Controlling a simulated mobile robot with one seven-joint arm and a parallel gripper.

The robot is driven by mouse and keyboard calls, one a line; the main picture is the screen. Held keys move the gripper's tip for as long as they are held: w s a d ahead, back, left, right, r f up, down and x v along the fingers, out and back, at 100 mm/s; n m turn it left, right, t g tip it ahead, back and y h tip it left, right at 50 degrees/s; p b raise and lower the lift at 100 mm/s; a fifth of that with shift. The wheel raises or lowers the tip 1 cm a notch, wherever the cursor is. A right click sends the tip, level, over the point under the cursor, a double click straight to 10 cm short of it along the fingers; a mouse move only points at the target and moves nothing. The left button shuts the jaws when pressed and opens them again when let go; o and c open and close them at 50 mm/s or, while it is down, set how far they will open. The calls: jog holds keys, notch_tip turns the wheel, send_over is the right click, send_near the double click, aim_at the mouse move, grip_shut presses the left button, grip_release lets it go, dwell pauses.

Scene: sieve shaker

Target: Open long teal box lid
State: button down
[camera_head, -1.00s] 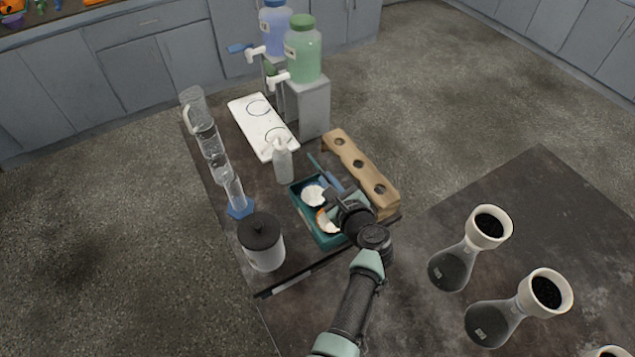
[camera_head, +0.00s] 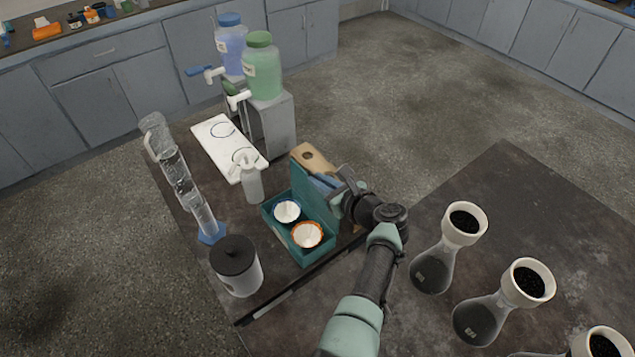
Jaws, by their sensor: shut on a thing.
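The long teal box (camera_head: 283,236) stands on the dark bench with its lid (camera_head: 314,204) raised about upright along its right side. Inside the box sit two round white dishes: one with a blue rim (camera_head: 287,211) and one with an orange rim (camera_head: 307,235). My gripper (camera_head: 336,190) is at the right, back side of the raised lid and appears shut on the lid's edge. The exact contact of the fingertips is hidden behind the lid and the gripper body.
A wooden block with holes (camera_head: 312,158) stands behind the lid, partly hidden. Several flasks with black-filled funnels (camera_head: 438,262) stand to the right.

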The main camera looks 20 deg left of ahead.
jog(key=shift+w+d, duration=0.1)
jog(key=c, duration=1)
grip_release()
jog(key=p+v, duration=0.2)
jog(key=v, duration=1.1)
